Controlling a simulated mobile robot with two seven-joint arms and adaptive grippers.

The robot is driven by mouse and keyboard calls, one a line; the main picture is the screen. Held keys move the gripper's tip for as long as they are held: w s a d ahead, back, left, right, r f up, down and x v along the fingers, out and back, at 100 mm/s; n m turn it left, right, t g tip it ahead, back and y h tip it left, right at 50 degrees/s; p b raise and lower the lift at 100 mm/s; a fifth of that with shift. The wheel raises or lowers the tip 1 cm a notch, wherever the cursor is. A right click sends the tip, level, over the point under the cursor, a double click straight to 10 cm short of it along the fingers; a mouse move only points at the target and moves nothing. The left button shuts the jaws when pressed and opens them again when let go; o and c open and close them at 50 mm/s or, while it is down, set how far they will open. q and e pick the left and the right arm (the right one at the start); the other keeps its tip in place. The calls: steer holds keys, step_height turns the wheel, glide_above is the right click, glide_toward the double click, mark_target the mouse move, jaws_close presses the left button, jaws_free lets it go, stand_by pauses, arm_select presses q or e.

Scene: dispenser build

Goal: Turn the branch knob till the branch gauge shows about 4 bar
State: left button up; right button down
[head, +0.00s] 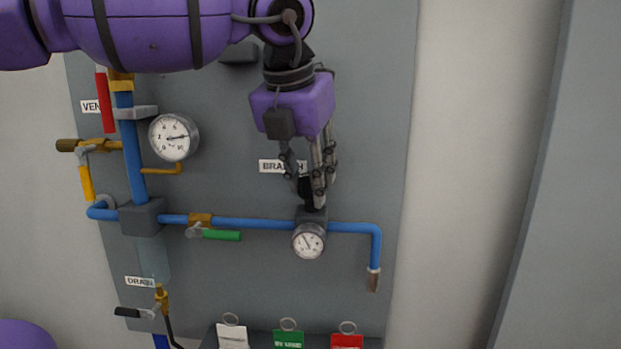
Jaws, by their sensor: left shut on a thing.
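The branch gauge (309,240) is a small round white dial on the blue branch pipe, in the lower middle of the head view. Its needle points to the upper left; the figures are too small to read. The black branch knob (306,190) stands on top of the dark regulator block above the gauge. It is partly hidden by my fingers. My left gripper (316,190) comes down from above and is shut on the branch knob. The BRANCH label (283,167) is partly covered by the fingers. My right gripper is not in view.
A larger gauge (174,137) is at the upper left. Valves with red (104,102), yellow (86,183), green (221,235) and black (127,312) handles sit left of my gripper. Several tags (289,339) hang at the bottom. The panel right of the pipe is clear.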

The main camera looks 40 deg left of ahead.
arm_select(q)
steer(key=shift+a+r, duration=0.1)
steer(key=shift+a, duration=0.05)
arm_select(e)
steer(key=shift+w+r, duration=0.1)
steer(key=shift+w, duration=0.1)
arm_select(q)
steer(key=o, duration=0.8)
steer(key=shift+o, duration=1.2)
steer(key=shift+a, duration=0.1)
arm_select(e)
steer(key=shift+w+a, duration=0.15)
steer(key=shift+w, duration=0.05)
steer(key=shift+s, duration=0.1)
arm_select(q)
steer(key=shift+r, duration=0.1)
steer(key=v, duration=1.1)
steer(key=shift+s+r, duration=0.25)
steer(key=shift+r, duration=0.05)
